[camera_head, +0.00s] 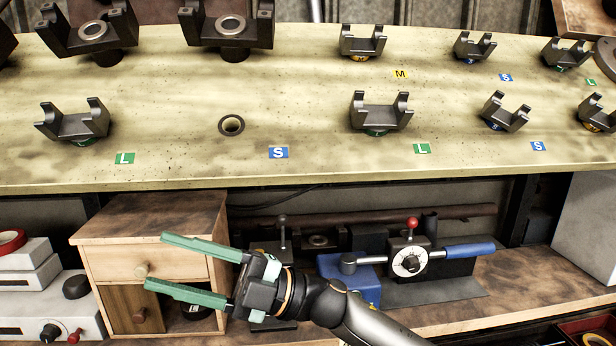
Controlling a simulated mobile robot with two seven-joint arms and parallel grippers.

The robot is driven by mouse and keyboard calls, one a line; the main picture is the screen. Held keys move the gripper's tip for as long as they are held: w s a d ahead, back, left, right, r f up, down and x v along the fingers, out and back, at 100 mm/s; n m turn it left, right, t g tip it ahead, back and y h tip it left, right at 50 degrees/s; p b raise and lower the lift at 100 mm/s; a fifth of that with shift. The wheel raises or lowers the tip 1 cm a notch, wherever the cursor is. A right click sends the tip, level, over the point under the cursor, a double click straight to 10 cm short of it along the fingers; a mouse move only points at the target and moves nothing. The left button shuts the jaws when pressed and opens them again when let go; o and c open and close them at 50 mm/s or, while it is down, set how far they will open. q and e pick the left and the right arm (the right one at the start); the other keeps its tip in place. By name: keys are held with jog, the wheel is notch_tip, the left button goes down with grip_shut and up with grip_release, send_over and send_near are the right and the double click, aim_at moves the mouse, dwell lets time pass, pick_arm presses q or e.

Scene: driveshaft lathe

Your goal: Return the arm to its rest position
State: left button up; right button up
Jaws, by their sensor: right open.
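My right gripper (155,262) has two green fingers spread apart with nothing between them. It is in front of the small wooden cabinet (150,222) at the lower left, and my dark right arm (360,318) comes in from the bottom right. The fingers point left. My left gripper is not in the picture.
A slanted pale board (320,104) holds several dark yokes, including one (73,122) at the left and one (381,110) near the middle. An empty ring hole (231,125) is above the blue S label (278,153). A blue-handled machine (408,262) stands on the bench below.

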jog(key=w+d+f+m+t+h, duration=0.3)
jog(key=d+f+m+t+h, duration=0.4)
jog(key=f+m+t, duration=0.5)
jog(key=w+d+f+m+t+h, duration=0.45)
jog(key=d+f+m+t, duration=0.5)
jog(key=f+m, duration=0.55)
jog(key=s+d+f+m+g+h, duration=0.2)
jog(key=s+d+f+g+h, duration=0.1)
jog(key=s+d+f, duration=0.5)
jog(key=s+d+f+m+g+h, duration=0.3)
jog(key=s+d+f+h, duration=0.3)
jog(key=s+f, duration=0.7)
notch_tip(320, 180, down, 3)
jog(key=shift+s+d+r+g, duration=0.15)
jog(key=shift+s+d+g, duration=0.1)
jog(key=shift+d+g, duration=0.65)
